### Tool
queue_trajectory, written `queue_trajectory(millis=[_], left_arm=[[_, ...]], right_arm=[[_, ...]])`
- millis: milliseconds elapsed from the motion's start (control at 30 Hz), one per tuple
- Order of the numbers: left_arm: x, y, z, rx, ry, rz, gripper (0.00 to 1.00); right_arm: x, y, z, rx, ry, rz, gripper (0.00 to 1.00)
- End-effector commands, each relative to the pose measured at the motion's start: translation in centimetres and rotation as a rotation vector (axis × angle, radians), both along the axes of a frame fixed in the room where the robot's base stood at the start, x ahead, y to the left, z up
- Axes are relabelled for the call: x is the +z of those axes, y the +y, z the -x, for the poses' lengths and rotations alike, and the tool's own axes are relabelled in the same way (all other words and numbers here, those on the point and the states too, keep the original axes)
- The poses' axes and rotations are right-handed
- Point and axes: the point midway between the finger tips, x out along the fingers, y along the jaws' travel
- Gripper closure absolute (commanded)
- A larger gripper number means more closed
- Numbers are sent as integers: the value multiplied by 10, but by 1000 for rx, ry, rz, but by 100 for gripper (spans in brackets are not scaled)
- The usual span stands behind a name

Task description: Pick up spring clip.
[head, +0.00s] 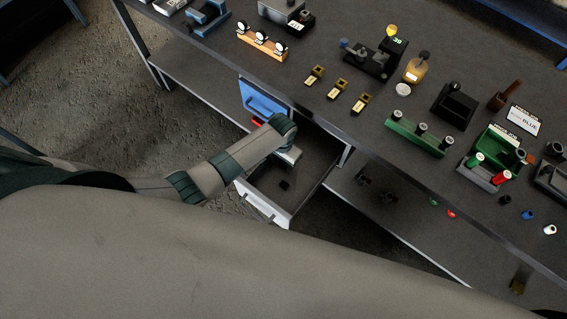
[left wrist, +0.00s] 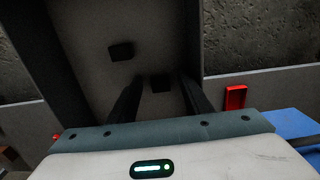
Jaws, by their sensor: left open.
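An open drawer (head: 262,204) is pulled out under the bench. In the head view a small dark piece (head: 285,185), which may be the spring clip, lies on its floor. The left wrist view shows two small dark blocky pieces in the drawer: one between my fingers (left wrist: 162,85), one farther up and left (left wrist: 121,51). I cannot tell for sure which is the spring clip. My left gripper (left wrist: 161,80) is open and points down into the drawer, its fingers on either side of the nearer piece, not visibly gripping it. My right gripper is not in view.
The drawer walls stand close around my left gripper. A blue panel (head: 264,100) and a red part (left wrist: 235,97) are beside the drawer. The bench top (head: 330,65) above holds fixtures, bottles and several small parts. A lower shelf (head: 400,215) lies to the right.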

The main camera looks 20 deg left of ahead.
Motion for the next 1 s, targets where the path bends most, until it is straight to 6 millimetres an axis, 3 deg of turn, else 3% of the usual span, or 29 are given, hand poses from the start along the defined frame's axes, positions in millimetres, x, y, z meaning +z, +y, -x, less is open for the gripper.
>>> queue_trajectory(millis=[367, 567, 1000], left_arm=[[0, 0, 0, 0, 0, 0, 55], [0, 0, 0, 0, 0, 0, 98], [5, 0, 0, 0, 0, 1, 98]], right_arm=[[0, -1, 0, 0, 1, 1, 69], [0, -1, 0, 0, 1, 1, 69], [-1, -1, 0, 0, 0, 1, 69]])
